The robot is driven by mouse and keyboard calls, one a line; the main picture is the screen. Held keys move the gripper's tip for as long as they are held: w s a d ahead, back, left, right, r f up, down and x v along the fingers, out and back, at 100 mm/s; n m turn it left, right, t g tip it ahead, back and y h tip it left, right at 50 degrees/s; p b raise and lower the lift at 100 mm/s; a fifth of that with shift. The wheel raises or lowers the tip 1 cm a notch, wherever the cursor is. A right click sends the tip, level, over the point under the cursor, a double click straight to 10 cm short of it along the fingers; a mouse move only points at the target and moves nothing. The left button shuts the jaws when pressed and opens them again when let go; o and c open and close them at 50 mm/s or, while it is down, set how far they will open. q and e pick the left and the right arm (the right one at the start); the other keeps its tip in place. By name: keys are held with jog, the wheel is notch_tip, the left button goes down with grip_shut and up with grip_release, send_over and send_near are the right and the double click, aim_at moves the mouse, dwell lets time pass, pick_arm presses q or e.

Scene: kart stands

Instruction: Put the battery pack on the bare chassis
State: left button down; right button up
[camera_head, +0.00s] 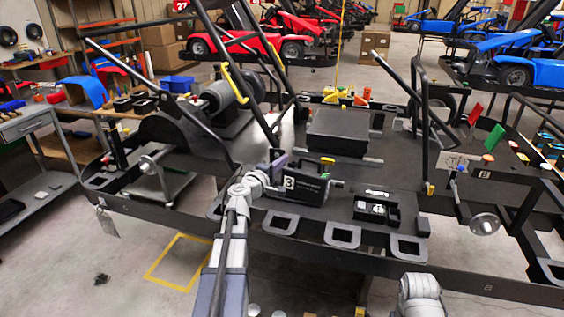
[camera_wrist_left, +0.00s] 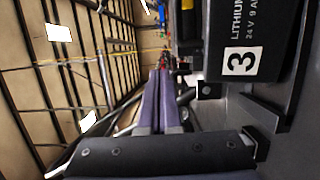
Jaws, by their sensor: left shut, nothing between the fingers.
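The right gripper is not in view.
A smaller black box (camera_head: 377,209) with white symbols sits right of the pack. A raised black block (camera_head: 338,131) stands behind it. Black frame tubes (camera_head: 266,104) rise around the chassis. A grey cart (camera_head: 28,125) stands at the left, with open floor (camera_head: 130,265) in front.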

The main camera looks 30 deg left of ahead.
pick_arm(q)
jog(key=w+d+r+p, duration=0.1)
jog(key=w+d+r, duration=0.1)
jog(key=w+d, duration=1.2)
jog(key=shift+w+d+r, duration=0.25)
jog(key=shift+d, duration=0.35)
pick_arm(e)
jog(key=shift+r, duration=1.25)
pick_arm(q)
jog(key=shift+d, duration=0.1)
